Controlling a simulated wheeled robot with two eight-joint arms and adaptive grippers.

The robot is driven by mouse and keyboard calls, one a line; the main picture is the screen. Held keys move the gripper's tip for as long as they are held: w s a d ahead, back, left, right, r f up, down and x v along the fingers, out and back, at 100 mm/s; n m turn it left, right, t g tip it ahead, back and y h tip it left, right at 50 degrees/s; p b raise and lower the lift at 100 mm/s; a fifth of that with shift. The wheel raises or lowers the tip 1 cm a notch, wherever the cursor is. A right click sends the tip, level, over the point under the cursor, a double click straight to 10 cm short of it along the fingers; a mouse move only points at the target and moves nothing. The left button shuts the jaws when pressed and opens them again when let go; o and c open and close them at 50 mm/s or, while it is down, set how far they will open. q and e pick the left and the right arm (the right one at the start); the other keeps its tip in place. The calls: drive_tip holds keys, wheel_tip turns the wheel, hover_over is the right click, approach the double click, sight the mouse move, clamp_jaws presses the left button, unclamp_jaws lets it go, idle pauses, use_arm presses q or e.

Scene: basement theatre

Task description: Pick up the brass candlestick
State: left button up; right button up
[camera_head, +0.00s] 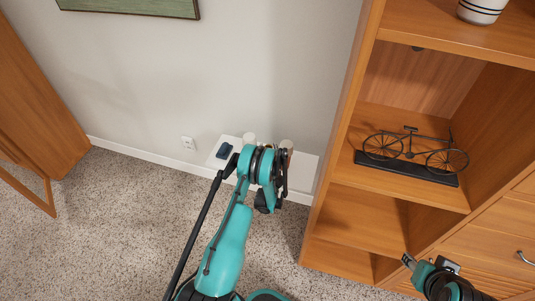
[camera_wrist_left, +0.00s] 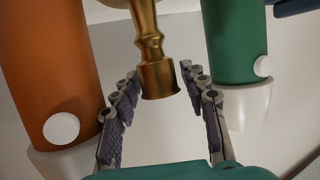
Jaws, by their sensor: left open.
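The brass candlestick (camera_wrist_left: 148,40) shows in the left wrist view, coming down from the top edge with its wider end between the fingers. My left gripper (camera_wrist_left: 160,78) is open, one finger on each side of the candlestick, with visible gaps. In the head view my left gripper (camera_head: 281,178) is over the white surface (camera_head: 305,173) by the wall, and the arm hides the candlestick there. My right gripper (camera_head: 425,272) is at the lower right of the head view, in front of the bookcase; its jaw opening is unclear.
In the wrist view an orange cylinder (camera_wrist_left: 45,60) and a green cylinder (camera_wrist_left: 234,40) with pale ends flank the candlestick closely. A dark blue object (camera_head: 224,150) lies on the white surface. A wooden bookcase (camera_head: 340,130) with a bicycle model (camera_head: 412,152) stands at right.

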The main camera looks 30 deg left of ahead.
use_arm(q)
drive_tip(key=shift+s+d+r, duration=0.15)
drive_tip(key=shift+r, duration=0.05)
clamp_jaws()
